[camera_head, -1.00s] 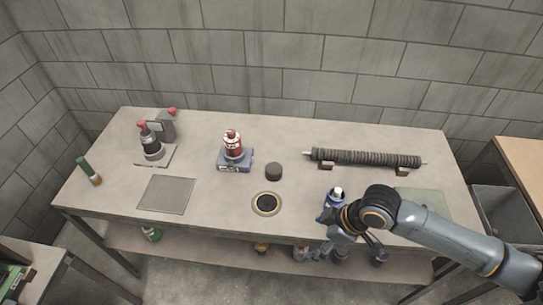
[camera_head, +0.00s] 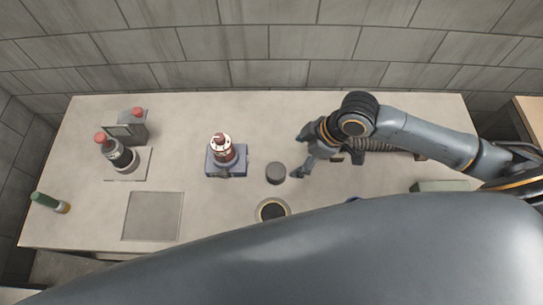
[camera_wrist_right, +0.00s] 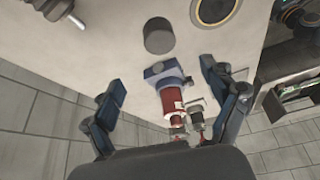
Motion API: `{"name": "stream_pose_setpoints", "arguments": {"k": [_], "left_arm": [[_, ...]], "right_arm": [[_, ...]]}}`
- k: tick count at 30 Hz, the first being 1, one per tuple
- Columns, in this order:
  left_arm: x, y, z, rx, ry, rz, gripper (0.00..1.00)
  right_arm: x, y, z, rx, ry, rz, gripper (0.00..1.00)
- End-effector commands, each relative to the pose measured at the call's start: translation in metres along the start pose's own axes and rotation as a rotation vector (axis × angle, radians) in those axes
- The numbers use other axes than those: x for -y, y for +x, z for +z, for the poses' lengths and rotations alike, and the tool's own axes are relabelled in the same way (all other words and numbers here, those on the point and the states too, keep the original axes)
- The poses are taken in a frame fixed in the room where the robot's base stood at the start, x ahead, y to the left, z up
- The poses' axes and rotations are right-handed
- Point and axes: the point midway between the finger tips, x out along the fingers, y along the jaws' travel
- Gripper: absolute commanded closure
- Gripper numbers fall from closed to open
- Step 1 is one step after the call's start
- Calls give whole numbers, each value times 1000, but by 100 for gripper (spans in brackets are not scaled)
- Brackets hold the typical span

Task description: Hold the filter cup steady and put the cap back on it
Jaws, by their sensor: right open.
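A short dark cylinder, which looks like the cap (camera_head: 275,173), sits on the table near its middle. A red and white bottle-like piece, possibly the filter cup (camera_head: 221,149), stands upright on a blue base (camera_head: 226,167) to its left. My right gripper (camera_head: 301,155) is open and empty, just right of the dark cylinder and apart from it. In the right wrist view the dark cylinder (camera_wrist_right: 159,36) and the red piece (camera_wrist_right: 171,100) show between and beyond the spread fingers (camera_wrist_right: 162,85). My left gripper is not seen.
A ringed round opening (camera_head: 272,210) lies in front of the dark cylinder. A flat square plate (camera_head: 152,216), a red-topped device (camera_head: 120,157) and a green tube (camera_head: 50,202) are on the left. A ribbed roll (camera_head: 390,147) lies behind my right arm. A large grey arm part of mine covers the front.

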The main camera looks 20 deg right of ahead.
Motion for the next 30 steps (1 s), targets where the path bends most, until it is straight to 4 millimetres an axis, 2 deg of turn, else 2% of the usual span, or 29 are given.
{"name": "stream_pose_setpoints", "arguments": {"k": [1, 3, 8, 11, 18, 20, 24, 30], "left_arm": [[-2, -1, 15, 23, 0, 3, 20], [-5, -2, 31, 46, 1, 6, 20], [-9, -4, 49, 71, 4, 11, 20], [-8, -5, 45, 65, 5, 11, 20], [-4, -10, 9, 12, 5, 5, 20], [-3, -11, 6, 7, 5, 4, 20], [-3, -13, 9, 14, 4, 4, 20], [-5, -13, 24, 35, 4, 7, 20]], "right_arm": [[0, 0, 0, 0, 0, -1, 15], [0, 0, 0, 0, 0, 0, 15], [0, 1, 0, 0, 1, 0, 15], [0, 8, 0, -1, 2, -1, 15], [0, 54, -1, 0, 4, -3, 15], [0, 65, -1, 1, 3, -2, 15], [0, 81, -1, 0, 1, -1, 15], [0, 87, 0, 0, 0, 1, 15]]}}
